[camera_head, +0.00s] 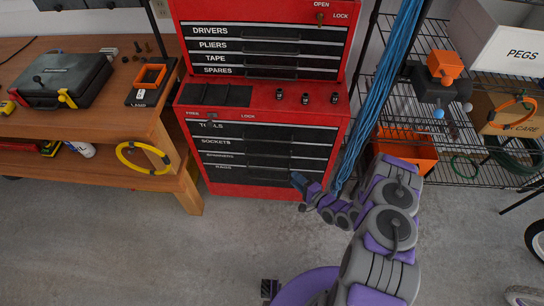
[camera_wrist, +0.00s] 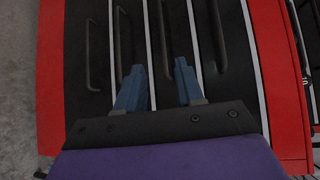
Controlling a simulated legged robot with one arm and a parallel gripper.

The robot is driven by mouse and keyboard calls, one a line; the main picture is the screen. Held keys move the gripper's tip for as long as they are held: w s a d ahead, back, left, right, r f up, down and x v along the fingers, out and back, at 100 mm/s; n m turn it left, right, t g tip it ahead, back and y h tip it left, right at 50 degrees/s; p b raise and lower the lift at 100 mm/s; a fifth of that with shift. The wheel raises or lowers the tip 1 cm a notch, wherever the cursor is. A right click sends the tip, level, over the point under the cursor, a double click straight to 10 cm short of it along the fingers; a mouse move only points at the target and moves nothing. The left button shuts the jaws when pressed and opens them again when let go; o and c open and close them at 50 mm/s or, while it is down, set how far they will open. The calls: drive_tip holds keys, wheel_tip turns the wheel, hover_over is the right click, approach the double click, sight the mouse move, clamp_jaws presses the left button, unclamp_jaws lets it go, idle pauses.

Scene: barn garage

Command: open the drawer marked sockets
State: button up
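The drawer marked sockets (camera_head: 216,141) is the second one down in the lower part of the red tool chest, below the tools drawer (camera_head: 210,125). It looks shut, with a dark bar handle. My gripper (camera_head: 298,180) is in front of the chest's lower right side. In the wrist view, my gripper (camera_wrist: 159,70) is open, with two blue fingers apart and pointing at the drawer fronts. The handles run upright there; one handle (camera_wrist: 165,38), apparently that of the sockets drawer, lies between the finger lines. I cannot tell how far the fingertips are from it.
The spanners drawer (camera_head: 217,155) and rags drawer (camera_head: 224,168) are below. A wooden workbench (camera_head: 100,110) with a yellow ring (camera_head: 143,158) stands left. A blue cable bundle (camera_head: 372,105) hangs right of the chest, beside a wire shelf (camera_head: 465,150). The front floor (camera_head: 130,240) is clear.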

drive_tip(key=shift+s+a+f, duration=0.1)
drive_tip(key=shift+a, duration=0.05)
drive_tip(key=b+x, duration=0.4)
drive_tip(key=x, duration=1.3)
drive_tip(key=shift+r, duration=0.25)
clamp_jaws()
